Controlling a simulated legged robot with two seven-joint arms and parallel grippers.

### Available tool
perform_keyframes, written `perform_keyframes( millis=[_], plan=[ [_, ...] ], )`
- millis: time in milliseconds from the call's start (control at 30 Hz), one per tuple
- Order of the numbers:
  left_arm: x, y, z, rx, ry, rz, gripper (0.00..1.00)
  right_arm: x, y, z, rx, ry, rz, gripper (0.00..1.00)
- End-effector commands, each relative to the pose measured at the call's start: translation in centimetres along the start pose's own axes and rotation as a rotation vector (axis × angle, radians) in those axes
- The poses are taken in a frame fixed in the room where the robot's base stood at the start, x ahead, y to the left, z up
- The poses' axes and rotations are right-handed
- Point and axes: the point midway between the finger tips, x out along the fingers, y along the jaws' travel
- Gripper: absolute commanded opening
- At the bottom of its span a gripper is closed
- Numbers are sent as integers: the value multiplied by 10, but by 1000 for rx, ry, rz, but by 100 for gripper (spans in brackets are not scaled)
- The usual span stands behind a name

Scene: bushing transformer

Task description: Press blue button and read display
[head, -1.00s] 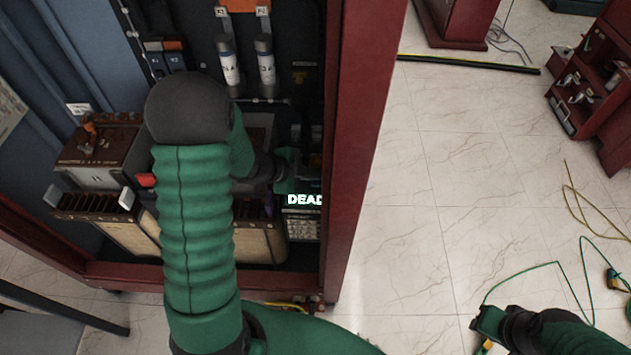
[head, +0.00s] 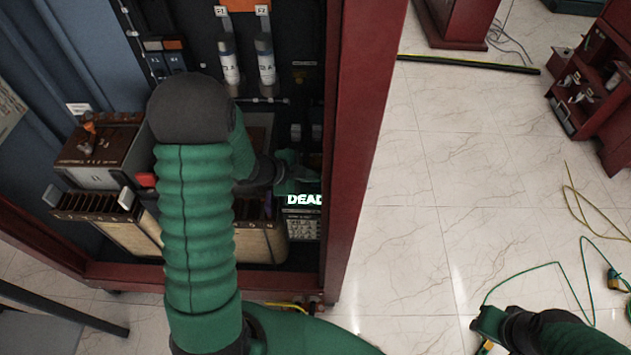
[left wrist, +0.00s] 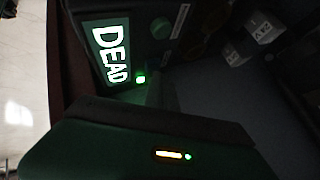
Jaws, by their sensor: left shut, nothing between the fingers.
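The lit display (head: 304,199) reads "DEAD" in white letters on a panel inside the red cabinet. It also shows in the left wrist view (left wrist: 110,52), turned on its side, with a small green light beside it. My left gripper (head: 298,180) is just above the display, its fingers shut with nothing between them. In the left wrist view its dark green body fills the lower part. I cannot make out a blue button; the gripper may hide it. My right gripper (head: 483,322) is low at the right, over the floor, and its fingers are too small to judge.
The cabinet's red right post (head: 355,150) stands close beside the display. Brown battery-like boxes (head: 98,158) and two white cylinders (head: 266,62) are inside. A red unit (head: 600,90), a striped pole (head: 470,64) and loose cables (head: 575,205) lie to the right; the tiled floor between is mostly clear.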

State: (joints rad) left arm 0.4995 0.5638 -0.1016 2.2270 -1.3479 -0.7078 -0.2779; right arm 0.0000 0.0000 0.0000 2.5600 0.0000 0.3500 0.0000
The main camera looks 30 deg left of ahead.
Motion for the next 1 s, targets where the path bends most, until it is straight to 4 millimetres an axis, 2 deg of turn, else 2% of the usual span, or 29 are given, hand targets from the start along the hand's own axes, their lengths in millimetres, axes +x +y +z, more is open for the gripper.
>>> perform_keyframes(
  millis=[600, 1000],
  plan=[
    [6, 4, 4, 0, 0, 0, 0, 5, 0, 1, 0, 0, 0, 29],
    [2, 1, 2, 0, 0, 0, 0, 0, 0, 0, 0, 0, 0, 29]
  ],
)
